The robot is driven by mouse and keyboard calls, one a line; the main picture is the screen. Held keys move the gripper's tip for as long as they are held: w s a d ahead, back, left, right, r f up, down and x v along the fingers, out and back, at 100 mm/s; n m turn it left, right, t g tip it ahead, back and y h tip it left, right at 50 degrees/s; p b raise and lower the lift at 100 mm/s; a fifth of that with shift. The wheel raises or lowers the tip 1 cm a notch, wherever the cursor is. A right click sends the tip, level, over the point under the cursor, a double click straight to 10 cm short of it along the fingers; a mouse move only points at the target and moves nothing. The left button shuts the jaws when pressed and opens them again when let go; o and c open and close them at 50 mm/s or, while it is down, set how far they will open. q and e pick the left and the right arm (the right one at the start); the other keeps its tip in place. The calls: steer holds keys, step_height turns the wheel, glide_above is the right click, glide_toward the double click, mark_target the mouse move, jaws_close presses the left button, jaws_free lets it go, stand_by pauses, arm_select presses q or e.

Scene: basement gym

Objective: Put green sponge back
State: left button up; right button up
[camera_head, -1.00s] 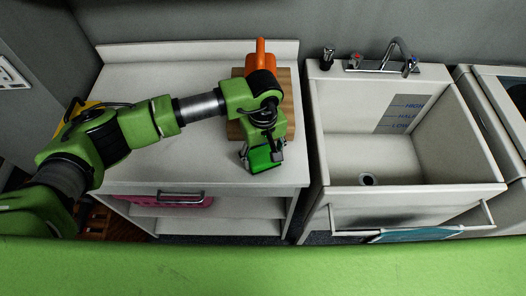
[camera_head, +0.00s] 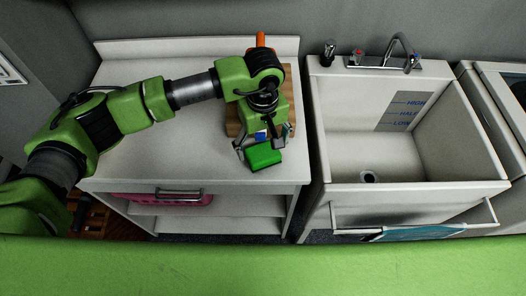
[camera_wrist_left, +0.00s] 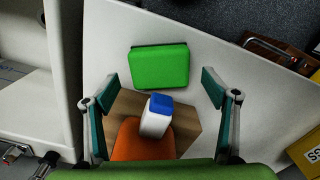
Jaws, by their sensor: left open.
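The green sponge (camera_head: 264,156) lies on the white countertop near its front right part. It also shows in the left wrist view (camera_wrist_left: 159,67), flat on the white surface just beyond the fingertips. My left gripper (camera_head: 261,144) is open over the near end of the wooden board, right behind the sponge. In the left wrist view its fingers (camera_wrist_left: 160,87) stand wide apart with nothing between the tips, and the sponge looks clear of both. My right gripper is not in view.
A wooden board (camera_wrist_left: 187,120) holds a white and blue item (camera_wrist_left: 157,117) and an orange object (camera_head: 261,40), partly hidden by my arm. The sink (camera_head: 412,172) stands to the right across a gap. The countertop's left part (camera_head: 150,165) is clear.

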mark_target(263, 152)
arm_select(q)
step_height(263, 152, up, 8)
steer(key=b, duration=0.2)
steer(key=shift+r+b, duration=0.25)
steer(key=shift+b, duration=0.05)
